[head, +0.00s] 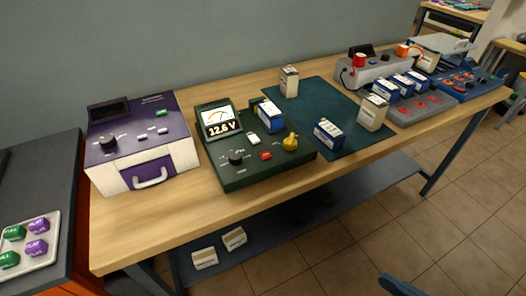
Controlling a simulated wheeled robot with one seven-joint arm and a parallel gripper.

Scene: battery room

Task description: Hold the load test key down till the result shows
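A dark green battery tester (255,172) stands on the wooden bench, left of the middle. Its raised panel carries a needle dial (216,115) and a display (223,130) reading 12.6 V. On its top are a black knob (236,158), a red key (266,156), a white key (253,139) and a yellow knob (290,142). I cannot read the key labels, so I cannot tell which is the load test key. A blue and white battery (270,116) sits at the tester's back right. My gripper is not in view; nothing touches the keys.
A purple device (141,144) with a handled drawer stands left of the tester. A dark green mat (318,112) holds several batteries. Grey and blue devices (424,111) crowd the right end. The bench front edge is clear. A tray (39,228) of green and purple tokens lies left.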

